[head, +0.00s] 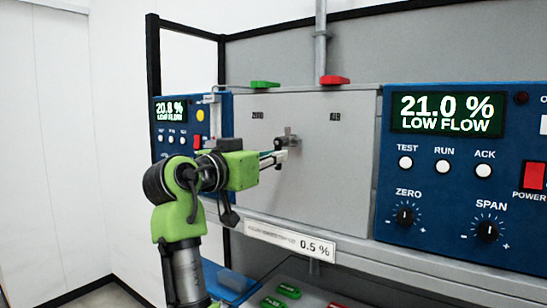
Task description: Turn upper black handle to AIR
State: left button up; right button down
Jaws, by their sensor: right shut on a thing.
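The upper handle (291,140) is a small dark grey knob with metal parts on the grey panel (330,190). It sits below and between two small labels, ZERO (258,115) on the left and AIR (335,117) on the right. My right gripper (281,157) reaches in from the left and is shut on the handle. The fingers cover part of the handle, so its exact pointing direction is hard to tell. My left gripper is not in view.
A blue analyser (450,243) showing 21.0 % stands right of the panel. Another blue analyser (158,150) showing 20.8 % is at left, partly behind my arm. Green (265,84) and red (335,80) blocks sit on the panel's top. A 0.5 % label (290,240) runs below.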

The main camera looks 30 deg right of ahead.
jog(key=shift+d+n, duration=0.1)
jog(key=shift+n, duration=0.2)
jog(key=shift+s+d+r+n, duration=0.15)
jog(key=shift+s+r+n, duration=0.35)
jog(key=shift+n, duration=2.35)
jog(key=shift+s+d+r+n, duration=0.2)
jog(key=shift+s+r+n, duration=0.25)
jog(key=shift+n, duration=2.45)
jog(key=shift+s+d+r+n, duration=0.15)
jog(key=shift+s+r+n, duration=0.35)
jog(key=shift+n, duration=2.35)
jog(key=shift+w+r, duration=0.15)
jog(key=shift+r, duration=0.1)
